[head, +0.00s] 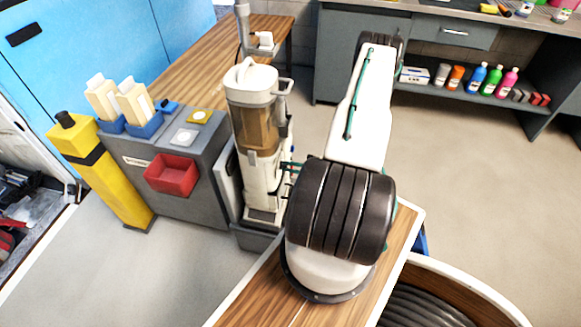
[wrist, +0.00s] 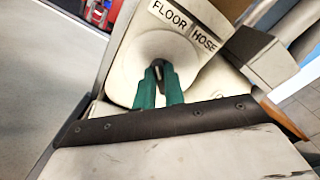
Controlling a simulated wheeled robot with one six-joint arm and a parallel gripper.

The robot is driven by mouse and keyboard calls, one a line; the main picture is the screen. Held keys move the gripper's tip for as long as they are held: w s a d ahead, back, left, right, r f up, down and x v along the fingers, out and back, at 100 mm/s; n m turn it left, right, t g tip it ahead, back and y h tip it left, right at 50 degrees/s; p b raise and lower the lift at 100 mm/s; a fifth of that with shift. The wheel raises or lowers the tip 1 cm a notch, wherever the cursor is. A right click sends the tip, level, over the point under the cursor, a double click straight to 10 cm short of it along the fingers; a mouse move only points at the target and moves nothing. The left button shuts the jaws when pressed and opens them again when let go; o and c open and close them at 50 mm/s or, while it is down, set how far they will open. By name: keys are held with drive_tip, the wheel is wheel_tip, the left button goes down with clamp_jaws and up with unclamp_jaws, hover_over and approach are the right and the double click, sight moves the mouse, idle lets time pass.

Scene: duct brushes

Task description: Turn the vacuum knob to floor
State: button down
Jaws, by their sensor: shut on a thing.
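The upright vacuum (head: 262,165), white with a brown see-through canister, stands left of my arm in the head view. In the wrist view its pale panel (wrist: 125,75) carries a round white dial with the labels FLOOR (wrist: 170,17) and HOSE (wrist: 204,40) above it. The small dark knob (wrist: 158,66) is at the dial's middle. My gripper (wrist: 160,74) has green fingers shut on the knob, one on each side. The fingers hide much of the knob, so I cannot tell which label it points to. In the head view my arm mostly hides the gripper.
A grey cabinet with a red bin (head: 172,174) and a yellow post (head: 100,172) stand left of the vacuum. A wooden table (head: 190,65) is behind it. Shelves with bottles (head: 477,78) are at the back right. Open floor lies between.

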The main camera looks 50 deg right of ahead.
idle(0.3)
drive_tip(key=c, duration=1.5)
unclamp_jaws()
drive_tip(key=shift+v, duration=3.9)
drive_tip(key=shift+s+a, duration=0.1)
